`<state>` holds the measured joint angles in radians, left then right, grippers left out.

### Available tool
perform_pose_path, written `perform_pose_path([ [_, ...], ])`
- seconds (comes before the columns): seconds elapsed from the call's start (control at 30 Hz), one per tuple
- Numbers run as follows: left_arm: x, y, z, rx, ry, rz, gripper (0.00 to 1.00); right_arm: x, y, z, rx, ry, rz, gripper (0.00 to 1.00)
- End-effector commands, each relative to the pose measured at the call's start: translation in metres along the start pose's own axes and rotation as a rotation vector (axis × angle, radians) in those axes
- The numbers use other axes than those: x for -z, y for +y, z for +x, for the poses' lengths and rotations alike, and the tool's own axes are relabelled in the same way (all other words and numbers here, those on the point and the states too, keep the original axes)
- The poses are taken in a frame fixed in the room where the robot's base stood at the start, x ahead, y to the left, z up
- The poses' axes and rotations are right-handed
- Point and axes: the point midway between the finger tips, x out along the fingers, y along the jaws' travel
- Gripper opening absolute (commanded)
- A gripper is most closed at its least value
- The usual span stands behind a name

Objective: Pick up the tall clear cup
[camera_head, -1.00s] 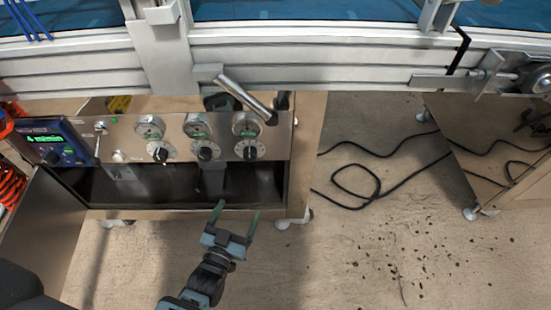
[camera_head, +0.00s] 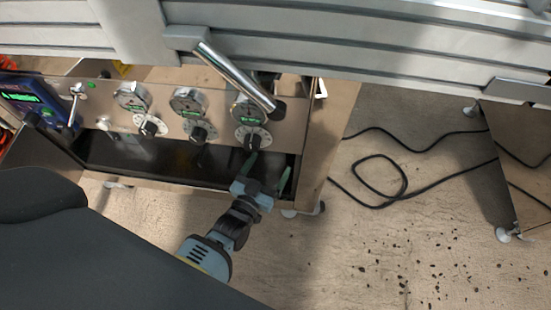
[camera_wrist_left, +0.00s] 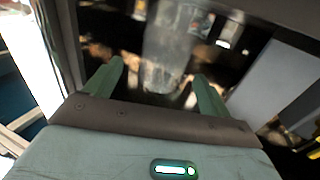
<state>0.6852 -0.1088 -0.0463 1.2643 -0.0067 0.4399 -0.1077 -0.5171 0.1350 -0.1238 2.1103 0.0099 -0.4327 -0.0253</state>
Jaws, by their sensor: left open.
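The tall clear cup (camera_wrist_left: 172,48) shows in the left wrist view as a see-through, upright-looking shape inside a dark compartment. I cannot make it out in the head view. My left gripper (camera_head: 267,170) is open, with its green fingers reaching into the right end of the low compartment under the dials. In the left wrist view the left gripper (camera_wrist_left: 159,70) has one finger on each side of the cup's lower part. I cannot tell whether the fingers touch it. My right gripper is not in view.
The control panel (camera_head: 165,124) with dials sits above the dark compartment (camera_head: 140,158). A metal lever (camera_head: 232,74) sticks out over the panel. A metal rail (camera_head: 330,40) crosses the top. A black cable (camera_head: 380,205) and dark crumbs lie on the floor to the right.

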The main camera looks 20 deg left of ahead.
Motion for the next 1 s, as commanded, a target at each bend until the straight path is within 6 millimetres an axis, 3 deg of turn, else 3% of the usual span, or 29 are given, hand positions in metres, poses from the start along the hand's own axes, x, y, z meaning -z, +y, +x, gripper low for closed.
perform_pose_path([
  [0.17, 0.001, -0.001, 0.006, 0.0, 0.002, 0.0, 0.83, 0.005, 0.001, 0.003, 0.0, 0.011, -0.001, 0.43],
  [0.5, 0.004, -0.006, 0.048, 0.001, 0.0, 0.0, 0.83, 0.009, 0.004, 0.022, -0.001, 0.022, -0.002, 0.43],
  [0.8, 0.005, -0.005, 0.052, 0.0, 0.0, 0.0, 0.83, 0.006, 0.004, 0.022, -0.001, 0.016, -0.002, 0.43],
  [1.0, 0.005, -0.005, 0.052, 0.0, 0.0, 0.0, 0.58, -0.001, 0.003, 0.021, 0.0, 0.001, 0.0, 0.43],
])
